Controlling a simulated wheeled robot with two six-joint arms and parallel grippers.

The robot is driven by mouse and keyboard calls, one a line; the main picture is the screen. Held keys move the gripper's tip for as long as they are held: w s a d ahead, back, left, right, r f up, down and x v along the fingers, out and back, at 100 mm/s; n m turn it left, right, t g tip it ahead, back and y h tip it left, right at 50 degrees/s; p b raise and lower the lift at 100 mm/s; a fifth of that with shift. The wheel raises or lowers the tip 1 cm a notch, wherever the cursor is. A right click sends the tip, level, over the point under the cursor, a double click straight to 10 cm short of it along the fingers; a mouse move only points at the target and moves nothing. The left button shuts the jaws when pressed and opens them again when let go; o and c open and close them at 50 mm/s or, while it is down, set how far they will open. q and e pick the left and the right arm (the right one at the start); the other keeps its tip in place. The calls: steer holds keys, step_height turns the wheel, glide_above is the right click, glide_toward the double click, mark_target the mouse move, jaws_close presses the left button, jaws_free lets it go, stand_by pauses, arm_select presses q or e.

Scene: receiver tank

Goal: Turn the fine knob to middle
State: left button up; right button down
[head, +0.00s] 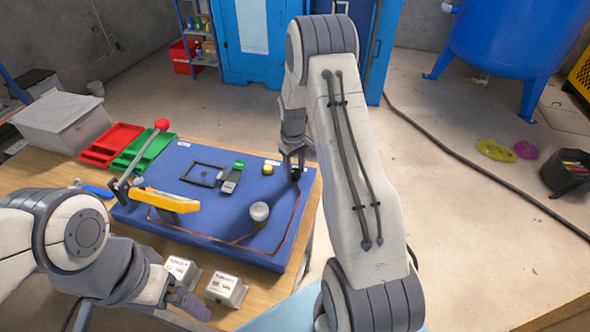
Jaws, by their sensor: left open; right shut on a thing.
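My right gripper (294,158) reaches down from above at the back right of the blue board (222,228). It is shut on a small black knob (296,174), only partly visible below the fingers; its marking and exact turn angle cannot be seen. A larger grey round knob (260,211) stands apart, nearer the front of the board. No readable name shows on either knob. My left gripper (193,303) is open and empty, low at the front left by two small white labelled boxes (226,289).
Red (110,143) and green (143,153) trays lie behind at left.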

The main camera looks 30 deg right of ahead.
steer(key=m, duration=0.5)
steer(key=shift+w+m, duration=0.1)
steer(key=shift+m, duration=0.2)
steer(key=m, duration=0.5)
steer(key=shift+b, duration=0.35)
steer(key=m, duration=0.6)
steer(key=shift+d, duration=0.1)
steer(key=m, duration=0.5)
steer(key=shift+m, duration=0.3)
steer(key=shift+c, duration=1.8)
jaws_free()
steer(key=shift+y, duration=0.3)
steer(key=shift+r, duration=0.15)
